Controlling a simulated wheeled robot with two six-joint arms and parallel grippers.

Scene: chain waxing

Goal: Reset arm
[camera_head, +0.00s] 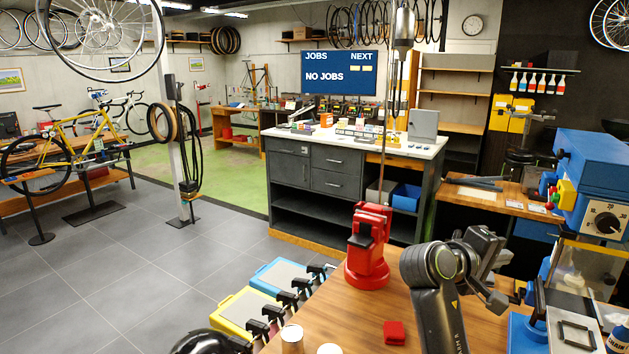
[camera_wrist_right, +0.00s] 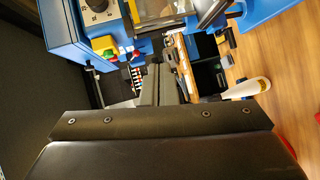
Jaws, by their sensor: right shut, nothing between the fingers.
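My right arm (camera_head: 436,290) rises over the wooden bench, bends at the elbow and reaches right. I cannot make out my left gripper. A black rounded part shows at the bottom left of the head view, and I cannot tell what it is.
A red stand (camera_head: 368,250) and a small red block (camera_head: 394,332) are on the wooden bench (camera_head: 335,318) left of my right arm. A blue machine with a dial (camera_head: 598,190) stands at right. Yellow and blue trays (camera_head: 284,274) lie beyond the left edge. Grey floor is open at left.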

